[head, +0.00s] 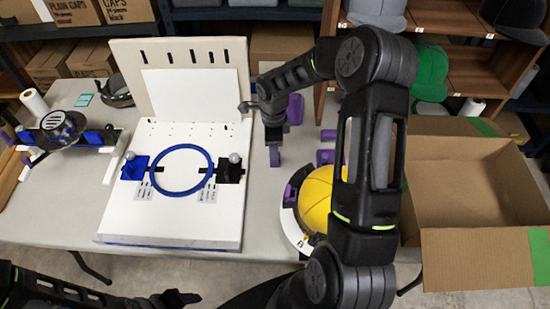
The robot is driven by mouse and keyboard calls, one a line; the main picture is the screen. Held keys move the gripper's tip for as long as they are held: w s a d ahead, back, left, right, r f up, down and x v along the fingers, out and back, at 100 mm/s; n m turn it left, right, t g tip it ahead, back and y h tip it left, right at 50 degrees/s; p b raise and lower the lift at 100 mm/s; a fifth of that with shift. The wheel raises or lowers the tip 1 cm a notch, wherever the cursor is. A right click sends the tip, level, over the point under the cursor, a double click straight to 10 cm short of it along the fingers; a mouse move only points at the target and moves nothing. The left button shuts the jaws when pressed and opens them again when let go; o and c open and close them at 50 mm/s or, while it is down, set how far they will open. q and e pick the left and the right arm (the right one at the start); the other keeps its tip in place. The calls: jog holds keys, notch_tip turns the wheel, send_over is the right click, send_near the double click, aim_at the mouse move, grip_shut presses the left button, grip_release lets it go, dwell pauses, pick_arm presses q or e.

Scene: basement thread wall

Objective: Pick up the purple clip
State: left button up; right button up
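Several purple pieces that look like clips are on the right part of the table. One purple piece (295,109) is just right of my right wrist, and another (325,157) is beside my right upper arm. A further purple piece (291,194) is at the left side of the yellow cap (316,198). My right gripper (275,156) points down between the white board and these pieces. Its fingers are seen edge-on, so their opening is unclear. My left gripper (178,298) is low at the bottom edge, away from the purple pieces, its opening unclear.
A white hinged board (125,215) with a blue ring (212,170) fills the table's middle. A dark cap device (62,130) is at the left. An open cardboard box (470,258) is at the right. My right arm hides part of the table and cap.

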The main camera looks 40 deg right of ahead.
notch_tip(320, 180, down, 4)
jog(key=shift+r+p, duration=0.15)
jog(key=shift+p, duration=0.15)
jog(key=shift+c, duration=0.3)
grip_shut()
dwell(0.5)
